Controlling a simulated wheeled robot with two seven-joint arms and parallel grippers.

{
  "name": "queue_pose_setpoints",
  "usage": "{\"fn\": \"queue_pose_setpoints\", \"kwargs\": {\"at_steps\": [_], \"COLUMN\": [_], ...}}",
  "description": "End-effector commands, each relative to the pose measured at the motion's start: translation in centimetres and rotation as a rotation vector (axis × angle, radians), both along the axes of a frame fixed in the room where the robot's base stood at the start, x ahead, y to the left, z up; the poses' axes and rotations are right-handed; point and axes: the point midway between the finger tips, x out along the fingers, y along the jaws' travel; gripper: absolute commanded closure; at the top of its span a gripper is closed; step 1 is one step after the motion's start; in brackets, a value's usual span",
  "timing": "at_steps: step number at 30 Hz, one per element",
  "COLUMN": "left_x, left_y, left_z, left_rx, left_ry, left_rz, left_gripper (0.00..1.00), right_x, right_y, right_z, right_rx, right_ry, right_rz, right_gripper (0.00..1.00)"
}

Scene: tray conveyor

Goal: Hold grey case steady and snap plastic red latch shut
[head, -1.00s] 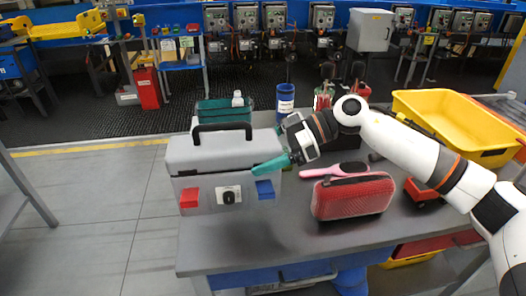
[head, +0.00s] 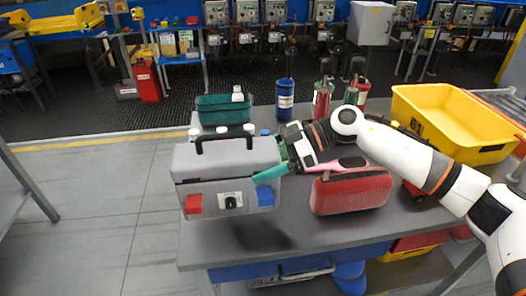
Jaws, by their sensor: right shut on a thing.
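The grey case (head: 225,160) with a black top handle is at the left of the table, turned slightly, its right side a little higher. A dark shadow lies below its right front, so it seems raised off the tabletop. The red latch (head: 194,204) is on its front left, the blue latch (head: 265,196) on its front right, with a black dial (head: 231,201) between. I cannot tell whether the red latch is open. My right gripper (head: 277,163) is shut on the case's upper right end, teal fingers against it. My left gripper is not in view.
A red ribbed case (head: 351,193) and a pink-handled brush (head: 338,166) lie to the right. A green bin (head: 224,109), a blue canister (head: 285,98) and several bottles stand behind. A yellow bin (head: 452,112) is at the right. The table's front left is clear.

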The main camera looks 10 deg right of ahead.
Motion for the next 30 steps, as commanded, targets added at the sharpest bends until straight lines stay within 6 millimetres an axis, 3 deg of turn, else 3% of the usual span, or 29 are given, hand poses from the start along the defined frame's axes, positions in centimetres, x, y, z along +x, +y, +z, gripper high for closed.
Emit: {"fn": "queue_pose_setpoints", "kwargs": {"at_steps": [18, 30], "left_x": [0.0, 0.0], "left_y": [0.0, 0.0], "left_z": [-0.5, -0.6], "left_rx": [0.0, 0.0], "left_ry": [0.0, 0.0], "left_rz": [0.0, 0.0], "left_gripper": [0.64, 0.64], "right_x": [0.0, 0.0], "right_y": [0.1, 0.1], "right_z": [-5.3, -5.8], "right_rx": [0.005, 0.005], "right_ry": [0.0, -0.002], "right_rz": [-0.001, 0.0], "right_gripper": [0.71, 0.71]}}
